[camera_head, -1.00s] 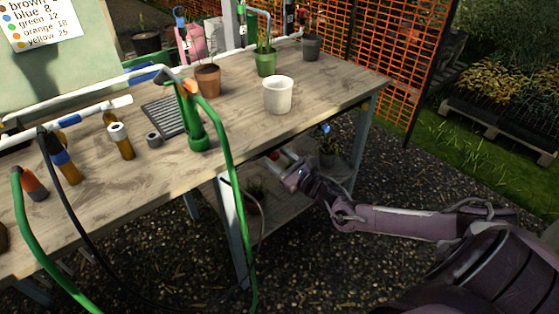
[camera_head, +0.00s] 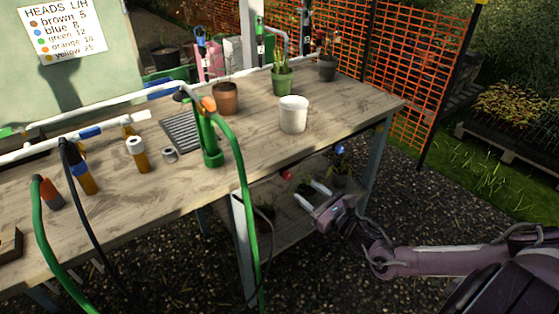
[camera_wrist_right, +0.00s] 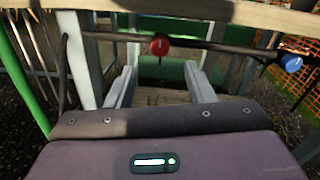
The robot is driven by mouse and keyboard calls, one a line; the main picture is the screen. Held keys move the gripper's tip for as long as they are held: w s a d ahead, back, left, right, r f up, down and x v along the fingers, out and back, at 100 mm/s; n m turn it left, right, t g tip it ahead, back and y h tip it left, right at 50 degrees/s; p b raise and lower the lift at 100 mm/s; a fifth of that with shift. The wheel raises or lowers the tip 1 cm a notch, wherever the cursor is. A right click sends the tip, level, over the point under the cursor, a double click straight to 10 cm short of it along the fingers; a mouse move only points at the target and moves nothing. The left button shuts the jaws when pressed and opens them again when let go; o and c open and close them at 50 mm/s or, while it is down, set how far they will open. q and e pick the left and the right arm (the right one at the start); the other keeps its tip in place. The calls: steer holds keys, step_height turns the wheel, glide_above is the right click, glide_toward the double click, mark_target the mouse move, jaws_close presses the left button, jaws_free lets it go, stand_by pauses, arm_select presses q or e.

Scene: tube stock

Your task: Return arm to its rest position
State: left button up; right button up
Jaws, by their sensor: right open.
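My right arm (camera_head: 450,262) reaches in from the lower right in the head view. Its gripper (camera_head: 310,194) is open and empty, below the tabletop level at the front right of the wooden table (camera_head: 270,155). In the right wrist view the two fingers of my right gripper (camera_wrist_right: 162,85) stand apart with nothing between them. Beyond them show a red valve knob (camera_wrist_right: 160,45) and a blue knob (camera_wrist_right: 291,63) on a dark pipe. My left gripper is not in view.
The table carries a white pot (camera_head: 293,115), a brown pot (camera_head: 225,99), a green stand (camera_head: 211,145) and tubes. A table leg (camera_head: 247,250) and a green hose (camera_head: 250,215) stand left of my right gripper. A lower shelf (camera_head: 285,228) lies under the table. Orange mesh fencing (camera_head: 412,85) is behind.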

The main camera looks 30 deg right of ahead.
steer(key=s+d+f+m+g+h+p, duration=0.2)
steer(key=d+f+m+g+h, duration=0.15)
steer(key=f+m, duration=0.85)
steer(key=s+f+m+g+h+p, duration=0.1)
steer(key=s+f+m+g, duration=0.1)
steer(key=s+f+m, duration=0.5)
steer(key=s+f+m+g+h+p, duration=0.1)
steer(key=s+f+m+g, duration=0.25)
steer(key=f, duration=0.55)
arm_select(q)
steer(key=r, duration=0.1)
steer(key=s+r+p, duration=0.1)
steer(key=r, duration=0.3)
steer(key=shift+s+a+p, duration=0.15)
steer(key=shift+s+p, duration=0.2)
arm_select(e)
steer(key=s+a+f+m+g+y, duration=0.1)
steer(key=s+a+f+m, duration=0.3)
steer(key=s, duration=0.5)
steer(key=s+a+f+m+g+y, duration=0.1)
steer(key=s+a+f+m+g, duration=0.3)
steer(key=s+a, duration=0.5)
steer(key=s+a+f+m+g+y, duration=0.1)
steer(key=s+a+f+m+g, duration=0.1)
steer(key=s+a+f+m, duration=0.4)
steer(key=s+a+f, duration=0.1)
steer(key=s, duration=0.4)
steer(key=shift+f+g, duration=0.25)
steer(key=shift+g, duration=0.15)
steer(key=shift+s+a, duration=0.1)
